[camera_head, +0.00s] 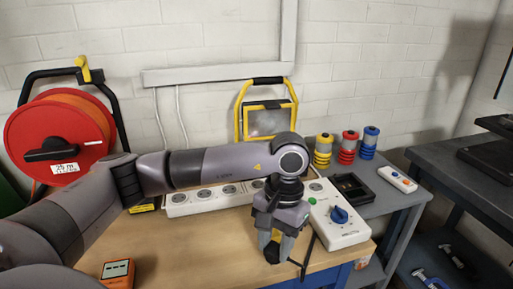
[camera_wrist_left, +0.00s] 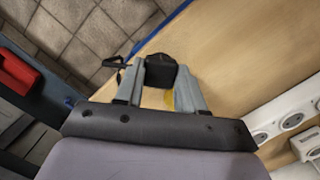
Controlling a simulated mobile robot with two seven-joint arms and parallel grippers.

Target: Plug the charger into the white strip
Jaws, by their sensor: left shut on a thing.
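My left gripper (camera_head: 272,246) points down over the front part of the wooden bench top and is shut on the black charger (camera_head: 272,254). In the left wrist view the charger (camera_wrist_left: 162,73) sits between the fingertips of my left gripper (camera_wrist_left: 168,80), with a thin black cable (camera_wrist_left: 122,65) beside it. The white strip (camera_head: 205,198) lies along the back of the bench, behind the gripper and apart from the charger. Its round sockets face up, and my arm hides part of it. The strip (camera_wrist_left: 290,118) also shows in the left wrist view. My right gripper is out of view.
A white box with a blue knob (camera_head: 338,217) stands close right of my gripper. An orange meter (camera_head: 117,273) is at the front left. A red cable reel (camera_head: 60,135) and a yellow work lamp (camera_head: 265,122) stand behind. The front middle of the bench (camera_head: 190,250) is clear.

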